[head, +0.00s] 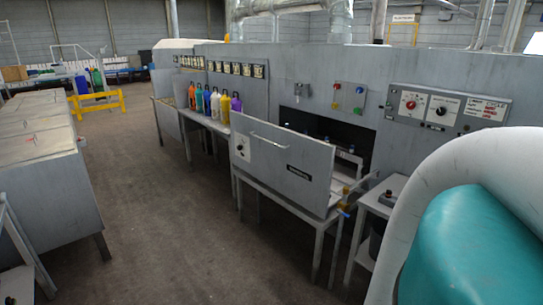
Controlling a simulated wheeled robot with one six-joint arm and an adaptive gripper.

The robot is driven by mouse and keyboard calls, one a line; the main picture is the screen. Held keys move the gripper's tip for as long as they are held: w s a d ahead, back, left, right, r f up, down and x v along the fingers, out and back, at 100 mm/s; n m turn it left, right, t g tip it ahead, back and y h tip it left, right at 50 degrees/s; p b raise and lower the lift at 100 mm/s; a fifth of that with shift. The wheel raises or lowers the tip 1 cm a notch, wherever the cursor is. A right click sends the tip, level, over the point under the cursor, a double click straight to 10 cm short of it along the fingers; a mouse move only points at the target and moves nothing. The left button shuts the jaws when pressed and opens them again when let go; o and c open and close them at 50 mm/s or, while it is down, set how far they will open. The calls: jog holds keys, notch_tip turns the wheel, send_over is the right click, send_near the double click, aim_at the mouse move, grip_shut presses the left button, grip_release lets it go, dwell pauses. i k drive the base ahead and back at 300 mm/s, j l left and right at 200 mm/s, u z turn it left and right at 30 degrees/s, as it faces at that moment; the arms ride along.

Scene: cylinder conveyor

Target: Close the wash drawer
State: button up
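The wash drawer (300,188) is pulled out from the long grey machine on the right. Its flat grey front panel faces left and has a horizontal bar handle (273,143) near the top, a small white dial plate at the left and a dark label. Behind the panel, the dark opening (340,127) in the machine is visible, with some small parts inside the drawer partly hidden by the front. My gripper is not in view; only a white and teal part of my arm shows at the lower right.
Several coloured bottles (215,102) stand on a shelf left of the drawer. A small grey table (390,190) stands right of it. Grey cabinets (50,190) line the left side. A yellow barrier (97,104) is farther back. The brown floor (170,230) between is clear.

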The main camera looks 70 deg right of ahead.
aim_at(301, 168)
jog(key=j+z, duration=0.1)
jog(key=z, duration=1.8)
jog(key=i+j+u, duration=0.1)
jog(key=i, duration=0.35)
jog(key=i+j, duration=0.3)
jog(key=i, duration=0.15)
jog(key=u, duration=0.05)
